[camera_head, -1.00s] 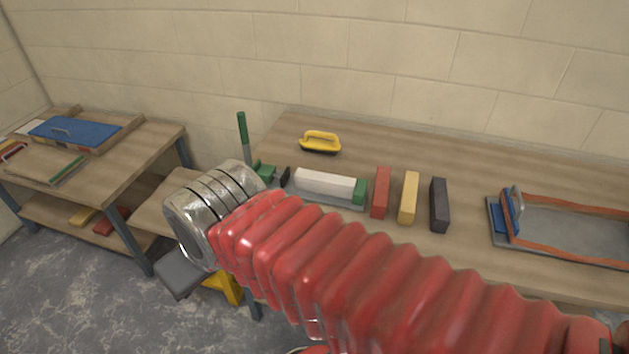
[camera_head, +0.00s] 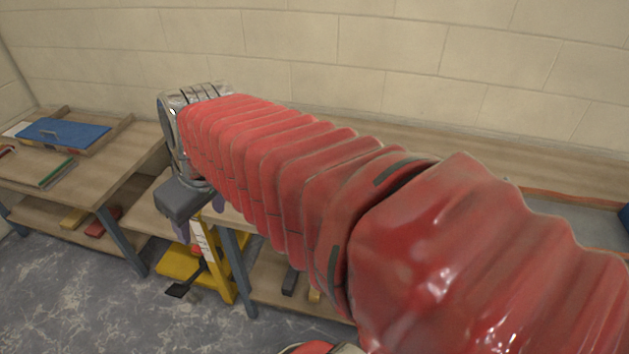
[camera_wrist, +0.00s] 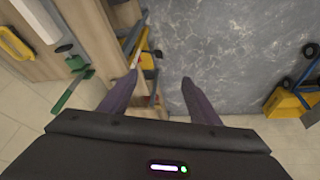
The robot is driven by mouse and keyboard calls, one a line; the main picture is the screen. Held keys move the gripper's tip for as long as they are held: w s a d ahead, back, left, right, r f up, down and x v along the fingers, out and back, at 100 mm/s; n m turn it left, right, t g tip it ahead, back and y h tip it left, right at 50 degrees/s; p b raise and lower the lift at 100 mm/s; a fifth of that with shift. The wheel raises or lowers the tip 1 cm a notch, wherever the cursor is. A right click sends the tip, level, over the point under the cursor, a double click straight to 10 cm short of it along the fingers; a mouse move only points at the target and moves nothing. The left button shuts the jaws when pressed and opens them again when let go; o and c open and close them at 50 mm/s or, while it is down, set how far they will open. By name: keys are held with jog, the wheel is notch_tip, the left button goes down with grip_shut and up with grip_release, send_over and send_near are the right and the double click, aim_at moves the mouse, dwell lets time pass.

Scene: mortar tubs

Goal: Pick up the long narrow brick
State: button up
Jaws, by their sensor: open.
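My gripper (camera_wrist: 158,79) is open, its two dark fingers apart with nothing held between them. In the head view its grey body (camera_head: 184,199) hangs beside the left end of the long bench. In the wrist view a long narrow white brick (camera_wrist: 38,18) shows in part at the upper left, by a green clamp (camera_wrist: 74,88), to the left of my fingers. My red arm hides the brick and most of the bench top in the head view. I cannot tell for sure that this white piece is the brick named.
A yellow-handled float (camera_wrist: 16,43) lies left of the white brick. A yellow stand (camera_head: 222,270) is below my gripper. Grey floor is open in front.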

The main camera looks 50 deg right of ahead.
jog(key=w+d+f+n+g+y, duration=0.1)
jog(key=w+d, duration=0.3)
jog(key=d, duration=0.7)
jog(key=w+d+f+n, duration=0.15)
jog(key=w+d, duration=0.25)
jog(key=d, duration=0.7)
jog(key=s+d+f, duration=0.2)
jog(key=d+f, duration=0.1)
jog(key=d, duration=0.5)
jog(key=s+d+f, duration=0.1)
jog(key=d+f, duration=0.2)
jog(key=d, duration=0.4)
jog(key=s+d+f+n+y, duration=0.1)
jog(key=s+d+f, duration=0.1)
jog(key=d, duration=0.6)
jog(key=shift+s+d+f, duration=0.35)
jog(key=shift+f, duration=0.45)
jog(key=shift+w+x, duration=0.1)
jog(key=shift+x, duration=2.05)
jog(key=shift+w+x, duration=0.15)
jog(key=shift+x, duration=2)
